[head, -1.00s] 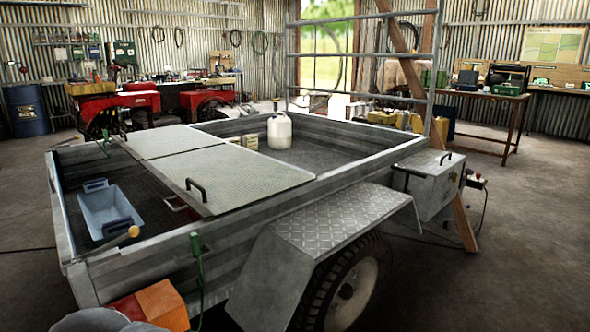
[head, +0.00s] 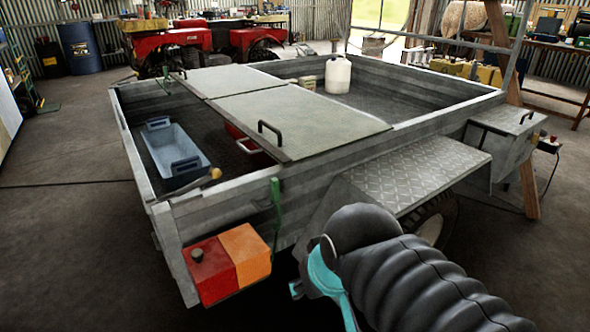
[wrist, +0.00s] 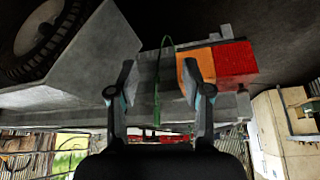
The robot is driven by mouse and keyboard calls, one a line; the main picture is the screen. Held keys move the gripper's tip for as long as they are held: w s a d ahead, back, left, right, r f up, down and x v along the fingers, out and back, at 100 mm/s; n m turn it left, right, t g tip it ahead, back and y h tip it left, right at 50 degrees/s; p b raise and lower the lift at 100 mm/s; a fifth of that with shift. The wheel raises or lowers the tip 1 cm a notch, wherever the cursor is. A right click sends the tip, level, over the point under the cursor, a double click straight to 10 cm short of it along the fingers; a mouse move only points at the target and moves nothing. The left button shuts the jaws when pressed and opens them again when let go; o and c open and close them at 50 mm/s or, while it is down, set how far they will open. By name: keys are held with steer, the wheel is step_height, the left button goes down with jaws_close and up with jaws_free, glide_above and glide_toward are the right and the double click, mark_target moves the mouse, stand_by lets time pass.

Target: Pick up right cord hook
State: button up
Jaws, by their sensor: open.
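The cord hook is a thin green upright piece (head: 276,205) on the near corner of the grey trailer (head: 232,200), just right of the red and orange lamp block. In the wrist view, which is upside down, the green hook (wrist: 157,88) shows between the fingers of my gripper (wrist: 159,78). The gripper is open, its two dark fingers spread either side of the hook in the picture. The hook looks farther off than the fingertips, with no contact visible. In the head view my dark ribbed arm reaches in at lower right, short of the hook.
The red and orange lamp block (head: 230,262) juts from the trailer's rear beside the hook. A checker-plate fender (head: 415,175) and tyre (head: 433,220) are to the right. A blue tray (head: 174,155) and white jug (head: 338,74) are inside the trailer. Floor at left is clear.

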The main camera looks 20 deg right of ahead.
steer(key=w+f+g, duration=0.1)
steer(key=w+f, duration=0.1)
step_height(320, 180, up, 14)
steer(key=m+g+h, duration=0.2)
steer(key=m+g, duration=0.2)
steer(key=m, duration=1.1)
glide_above(278, 198)
steer(key=a, duration=0.2)
steer(key=f, duration=0.4)
steer(key=d+f+b, duration=0.1)
steer(key=f, duration=0.4)
steer(key=w+d+f, duration=0.1)
steer(key=f, duration=0.3)
steer(key=shift+f, duration=0.25)
jaws_close()
